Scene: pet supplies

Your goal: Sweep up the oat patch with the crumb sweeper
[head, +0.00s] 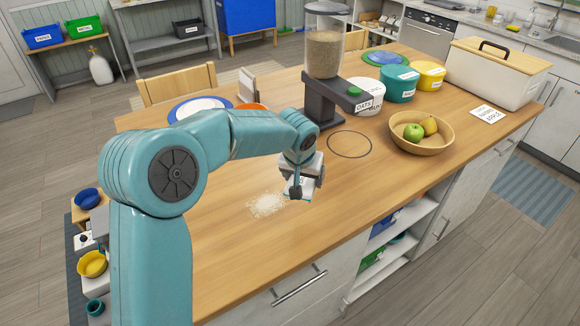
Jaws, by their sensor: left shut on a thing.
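The oat patch (266,205) is a pale, scattered spot on the wooden counter, left of and below my left gripper. My left gripper (297,190) hangs low over the counter beside the patch's right edge. It is shut on a small white and grey object, which I take to be the crumb sweeper (291,186). The gripper hides part of it, and I cannot tell whether it touches the counter. My right gripper is not in view.
A grain dispenser (324,55) stands behind the gripper, with a dark ring (349,144) marked on the counter (235,255) near it. A fruit bowl (421,133), a white tub (367,96) and a bread bin (490,75) stand to the right. The front of the counter is clear.

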